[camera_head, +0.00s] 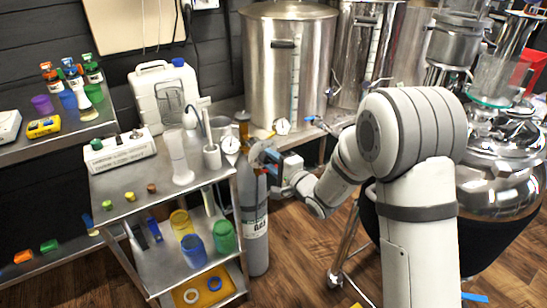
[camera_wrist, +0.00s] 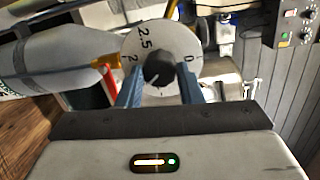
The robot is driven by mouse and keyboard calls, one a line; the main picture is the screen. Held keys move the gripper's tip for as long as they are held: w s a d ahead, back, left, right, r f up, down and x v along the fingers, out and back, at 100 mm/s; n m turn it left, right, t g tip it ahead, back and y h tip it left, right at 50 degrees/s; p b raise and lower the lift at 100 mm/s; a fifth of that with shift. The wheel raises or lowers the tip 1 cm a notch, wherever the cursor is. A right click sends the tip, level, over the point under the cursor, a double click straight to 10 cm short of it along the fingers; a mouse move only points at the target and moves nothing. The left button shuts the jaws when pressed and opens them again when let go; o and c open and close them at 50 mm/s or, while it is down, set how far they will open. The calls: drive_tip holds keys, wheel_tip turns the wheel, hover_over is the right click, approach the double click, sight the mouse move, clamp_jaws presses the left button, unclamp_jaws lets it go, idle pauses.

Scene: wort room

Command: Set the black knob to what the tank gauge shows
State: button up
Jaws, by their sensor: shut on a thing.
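The black knob (camera_wrist: 158,72) sits at the middle of a round white dial plate (camera_wrist: 146,43) in the wrist view. The marks 2.5, 2 and 0 show on the plate. My gripper (camera_wrist: 161,73) has its two blue fingers on either side of the knob and is shut on it. In the head view my gripper (camera_head: 264,157) is beside the grey gas cylinder (camera_head: 256,230), near its top. A round white gauge (camera_head: 282,127) is low on the front of the large steel tank (camera_head: 288,75); its reading is too small to tell. The knob's pointer direction is unclear.
A steel cart (camera_head: 130,206) left of the cylinder carries a white control box (camera_head: 120,151), a tall white stand and small coloured caps. Another white dial (camera_head: 231,145) is at its right corner. A steel vessel (camera_head: 500,180) stands right of my arm.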

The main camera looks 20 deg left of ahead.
drive_tip(key=shift+a+r+m, duration=0.15)
drive_tip(key=shift+m, duration=0.45)
drive_tip(key=shift+p, duration=0.35)
drive_tip(key=o, duration=1)
drive_tip(key=v, duration=0.7)
drive_tip(key=shift+s+d+f, duration=0.2)
drive_tip(key=shift+d, duration=0.2)
